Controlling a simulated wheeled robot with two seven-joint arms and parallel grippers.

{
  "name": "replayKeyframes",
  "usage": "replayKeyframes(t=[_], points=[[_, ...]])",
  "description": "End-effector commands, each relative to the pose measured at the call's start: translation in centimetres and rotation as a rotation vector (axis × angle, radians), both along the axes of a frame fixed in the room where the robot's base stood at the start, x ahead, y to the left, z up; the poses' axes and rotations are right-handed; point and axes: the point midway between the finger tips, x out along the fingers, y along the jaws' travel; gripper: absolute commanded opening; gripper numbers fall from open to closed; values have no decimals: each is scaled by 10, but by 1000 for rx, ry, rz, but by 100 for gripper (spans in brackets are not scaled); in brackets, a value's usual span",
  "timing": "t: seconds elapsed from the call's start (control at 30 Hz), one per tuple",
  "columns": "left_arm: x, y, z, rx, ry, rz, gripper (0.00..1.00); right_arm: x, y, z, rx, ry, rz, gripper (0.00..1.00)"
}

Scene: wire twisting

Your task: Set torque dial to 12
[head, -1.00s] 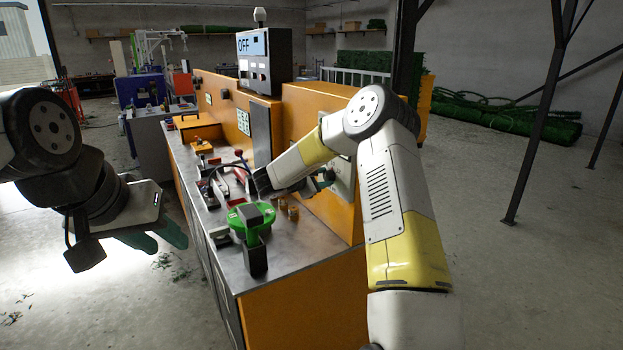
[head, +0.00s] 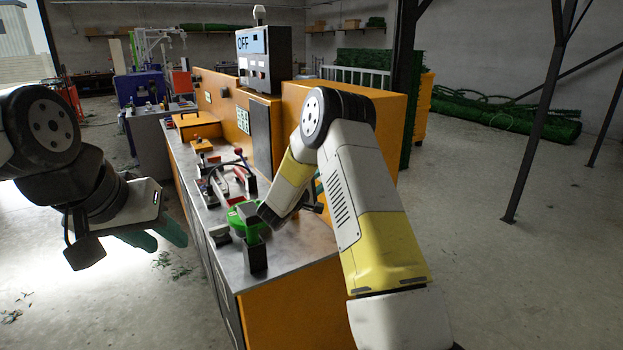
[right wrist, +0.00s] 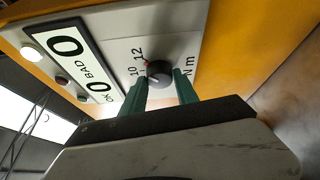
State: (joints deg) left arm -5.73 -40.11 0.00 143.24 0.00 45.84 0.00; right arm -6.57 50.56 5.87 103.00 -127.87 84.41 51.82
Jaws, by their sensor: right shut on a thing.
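The torque dial (right wrist: 158,73) is a round black knob on a pale panel in the right wrist view, beside the printed 10, 12 and "N m". A small red mark shows near the 12; the exact setting is too small to read surely. My right gripper (right wrist: 160,88) has its green fingers on either side of the knob, shut on it. In the head view the dial is hidden behind my right arm. My left gripper (head: 155,236) hangs empty left of the bench, its green fingers apart.
The panel's counter display (right wrist: 80,65) reads 0 and 0 beside BAD and OK. The orange bench (head: 300,305) carries a green-topped fixture (head: 243,217) and a red-handled clamp (head: 240,165). A control box (head: 264,60) reads OFF.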

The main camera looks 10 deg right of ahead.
Motion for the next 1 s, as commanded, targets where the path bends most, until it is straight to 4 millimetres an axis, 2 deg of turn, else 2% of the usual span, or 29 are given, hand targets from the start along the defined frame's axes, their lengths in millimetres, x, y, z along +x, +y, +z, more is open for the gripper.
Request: replayKeyframes(t=[0.3, 0.83, 0.87, 0.97, 1.0], points=[[0, 0, 0, 0, 0, 0, 36, 0, 0, -1, 41, -116, 0, 0], [0, 0, 0, 0, 0, 0, 36, 0, 0, -1, 51, -140, -1, 0], [0, 0, 0, 0, 0, 0, 36, 0, 0, -1, 51, -140, -1, 38], [0, 0, 0, 0, 0, 0, 36, 0, 0, -1, 50, -139, -1, 58], [0, 0, 0, 0, 0, 0, 36, 0, 0, -1, 51, -138, -2, 58]])
